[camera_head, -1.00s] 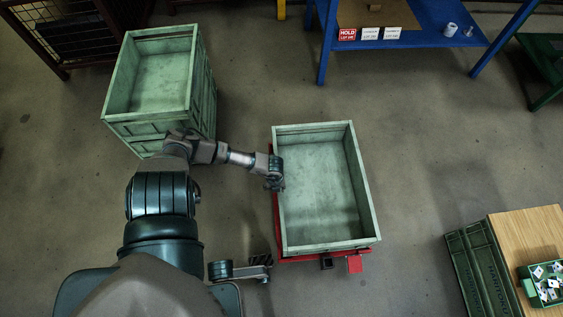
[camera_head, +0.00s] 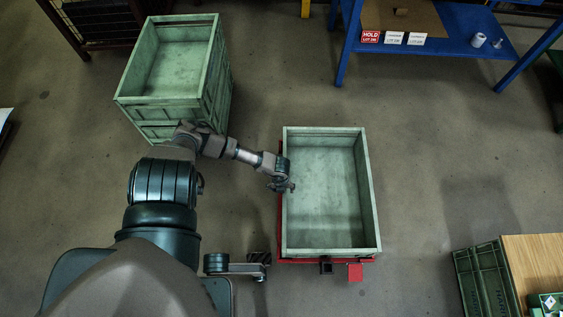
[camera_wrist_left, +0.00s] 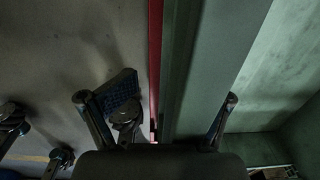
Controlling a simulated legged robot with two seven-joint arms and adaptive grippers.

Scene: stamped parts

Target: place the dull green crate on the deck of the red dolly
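The dull green crate (camera_head: 372,215) stands upright and empty on the red dolly (camera_head: 300,261), whose red edge shows along the crate's left and front sides. My left gripper (camera_head: 284,186) is at the middle of the crate's left rim. In the left wrist view the gripper (camera_wrist_left: 158,108) has its fingers spread wide, with the crate wall (camera_wrist_left: 190,65) between them and a gap on each side. The dolly's red edge (camera_wrist_left: 155,50) runs beside the wall. The crate hides most of the dolly's deck.
A taller pale green crate or stack (camera_head: 160,114) stands at the upper left. A blue table (camera_head: 455,48) with small signs stands at the upper right. Dark green crates (camera_head: 482,285) and a wooden top (camera_head: 535,255) are at the lower right. Floor right of the dolly is clear.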

